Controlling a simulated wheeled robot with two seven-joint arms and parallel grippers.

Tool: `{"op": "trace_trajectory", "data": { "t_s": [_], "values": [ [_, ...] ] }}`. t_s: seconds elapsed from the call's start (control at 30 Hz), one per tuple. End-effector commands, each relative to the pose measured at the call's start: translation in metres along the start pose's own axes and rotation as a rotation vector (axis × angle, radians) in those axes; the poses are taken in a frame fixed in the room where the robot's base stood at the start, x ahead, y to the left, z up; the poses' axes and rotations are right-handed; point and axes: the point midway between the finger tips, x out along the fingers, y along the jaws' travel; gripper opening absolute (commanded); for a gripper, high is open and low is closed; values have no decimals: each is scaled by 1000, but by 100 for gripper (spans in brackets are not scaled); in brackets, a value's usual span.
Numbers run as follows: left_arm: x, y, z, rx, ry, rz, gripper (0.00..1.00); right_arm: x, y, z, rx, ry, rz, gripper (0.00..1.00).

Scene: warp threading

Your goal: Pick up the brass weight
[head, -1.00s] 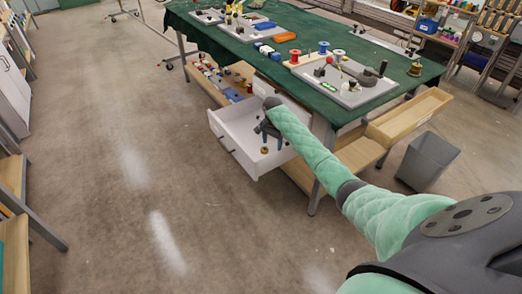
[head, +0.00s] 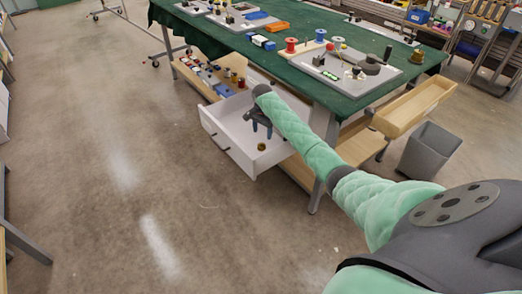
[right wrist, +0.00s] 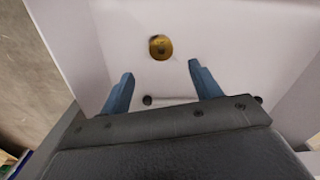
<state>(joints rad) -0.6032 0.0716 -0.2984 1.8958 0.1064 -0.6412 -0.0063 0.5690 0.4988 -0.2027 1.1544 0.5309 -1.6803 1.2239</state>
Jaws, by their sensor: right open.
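The brass weight (head: 261,147) lies on the floor of the open white drawer (head: 212,127), near its front. It also shows in the right wrist view as a round gold disc (right wrist: 160,47), ahead of the fingertips and between their lines. My right gripper (head: 261,131) reaches down into the drawer, behind the weight as seen from the head. In the right wrist view its two blue fingers (right wrist: 161,75) are apart with nothing between them. The weight is clear of both fingers. My left gripper is not in view.
The green-topped table (head: 345,102) stands above the drawer. A wooden drawer (head: 415,105) and a grey bin (head: 430,150) are to the right. The floor at left is clear.

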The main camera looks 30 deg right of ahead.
Motion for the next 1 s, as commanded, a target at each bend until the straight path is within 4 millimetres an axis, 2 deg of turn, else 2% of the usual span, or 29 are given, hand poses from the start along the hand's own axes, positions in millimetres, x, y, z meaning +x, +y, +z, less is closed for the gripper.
{"op": "trace_trajectory", "data": {
  "t_s": [0.03, 0.2, 0.57, 0.87, 1.0],
  "values": [
    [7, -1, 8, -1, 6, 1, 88, 5, 0, 0, 0, 0, 0, 63],
    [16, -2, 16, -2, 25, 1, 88, 13, 0, 0, 0, 0, 1, 63],
    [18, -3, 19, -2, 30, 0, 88, 41, -1, 1, 0, 0, 0, 63],
    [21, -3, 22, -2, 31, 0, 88, 79, -4, 4, 0, -1, 1, 63],
    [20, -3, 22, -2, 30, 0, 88, 85, -4, 4, 0, 0, 0, 63]
  ]
}}
